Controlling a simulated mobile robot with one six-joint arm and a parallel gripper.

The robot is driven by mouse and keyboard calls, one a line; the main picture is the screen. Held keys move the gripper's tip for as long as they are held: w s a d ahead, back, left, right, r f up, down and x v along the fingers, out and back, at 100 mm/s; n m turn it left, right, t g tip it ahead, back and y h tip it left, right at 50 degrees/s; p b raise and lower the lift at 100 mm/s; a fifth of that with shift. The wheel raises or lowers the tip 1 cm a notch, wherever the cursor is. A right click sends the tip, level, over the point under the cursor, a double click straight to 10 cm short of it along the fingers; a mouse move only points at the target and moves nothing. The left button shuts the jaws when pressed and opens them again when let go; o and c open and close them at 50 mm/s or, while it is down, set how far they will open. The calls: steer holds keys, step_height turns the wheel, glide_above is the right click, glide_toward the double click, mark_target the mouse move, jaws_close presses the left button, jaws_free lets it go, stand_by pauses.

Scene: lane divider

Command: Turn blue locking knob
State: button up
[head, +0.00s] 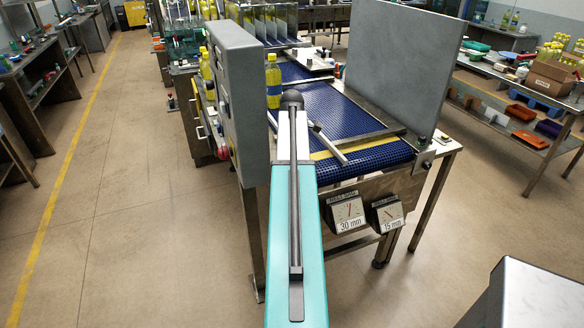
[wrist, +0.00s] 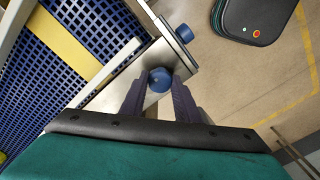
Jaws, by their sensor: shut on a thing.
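In the wrist view, a round blue knob (wrist: 160,80) sits on a metal bracket plate at the belt's corner. The two dark fingers of my gripper (wrist: 160,88) stand on either side of the knob and are shut on it. A second blue knob (wrist: 184,33) sticks out at the plate's far end, apart from the fingers. In the head view my teal arm hides my gripper and the knob it holds. A small dark knob (head: 426,164) shows on a bracket at the belt's right side.
The blue conveyor belt (head: 370,158) has a yellow stripe and a metal divider bar (head: 328,145) over it. A grey box (head: 238,90) stands left of my arm, and a tall grey panel (head: 403,65) stands behind.

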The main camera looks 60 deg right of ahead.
steer(key=shift+s+f, duration=0.1)
steer(key=shift+f, duration=0.05)
steer(key=o, duration=1.1)
steer(key=shift+c, duration=0.2)
step_height(320, 180, up, 14)
steer(key=b, duration=0.3)
steer(key=shift+b, duration=0.3)
steer(key=shift+f, duration=0.1)
stand_by(0.4)
